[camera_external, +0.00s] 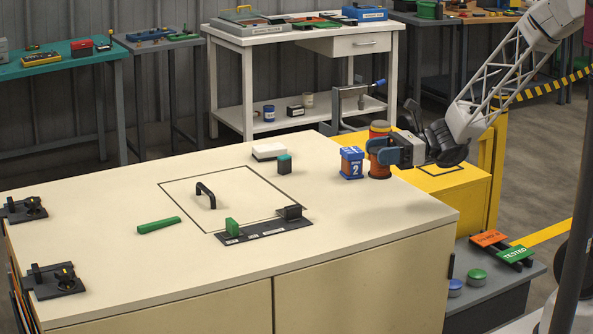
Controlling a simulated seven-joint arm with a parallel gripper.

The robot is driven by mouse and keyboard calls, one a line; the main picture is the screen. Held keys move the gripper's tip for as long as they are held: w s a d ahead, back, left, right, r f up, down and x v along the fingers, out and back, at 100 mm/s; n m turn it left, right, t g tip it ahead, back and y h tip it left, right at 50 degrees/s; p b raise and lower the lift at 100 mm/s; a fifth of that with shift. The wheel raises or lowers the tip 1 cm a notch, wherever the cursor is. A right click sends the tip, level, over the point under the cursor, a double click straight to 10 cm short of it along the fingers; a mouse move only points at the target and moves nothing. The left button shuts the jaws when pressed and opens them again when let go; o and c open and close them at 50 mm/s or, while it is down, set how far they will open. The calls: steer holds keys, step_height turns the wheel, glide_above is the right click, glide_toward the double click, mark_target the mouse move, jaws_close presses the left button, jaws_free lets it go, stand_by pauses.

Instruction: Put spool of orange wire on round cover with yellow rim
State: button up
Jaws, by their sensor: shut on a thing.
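My gripper (383,151) is at the back right of the cream tabletop, reaching in from the right. It is shut on an orange spool (379,171), whose lower part shows just below the blue-grey fingers. The fingers hide its upper part. I cannot tell whether its bottom touches the tabletop. Another orange-brown round piece with a greyish top (380,127) shows directly above the fingers; I cannot tell if it is separate. I cannot make out a round cover with a yellow rim.
A blue-and-orange container marked 2 (351,163) stands close left of my gripper.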

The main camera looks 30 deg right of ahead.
step_height(320, 180, up, 3)
steer(key=shift+w+d+r, duration=0.1)
steer(key=shift+r, duration=0.1)
steer(key=w+d+m+t+h, duration=0.1)
steer(key=w+d+m+t, duration=0.15)
steer(key=w+d, duration=0.65)
steer(key=w+d+m+t+h, duration=0.1)
steer(key=w+d+t, duration=0.2)
steer(key=w+d, duration=0.65)
steer(key=w+d+m+t+h, duration=0.3)
steer(key=w+d+t, duration=0.1)
steer(key=w+d, duration=1.1)
steer(key=f, duration=0.1)
steer(key=d+f, duration=0.1)
steer(key=f, duration=0.1)
steer(key=s+f, duration=0.1)
steer(key=f, duration=0.1)
steer(key=shift+s+d+f, duration=0.1)
steer(key=shift+d, duration=0.1)
steer(key=w, duration=0.5)
steer(key=w+f, duration=0.1)
steer(key=w, duration=1)
steer(key=shift+d+f, duration=0.2)
steer(key=shift+d, duration=0.2)
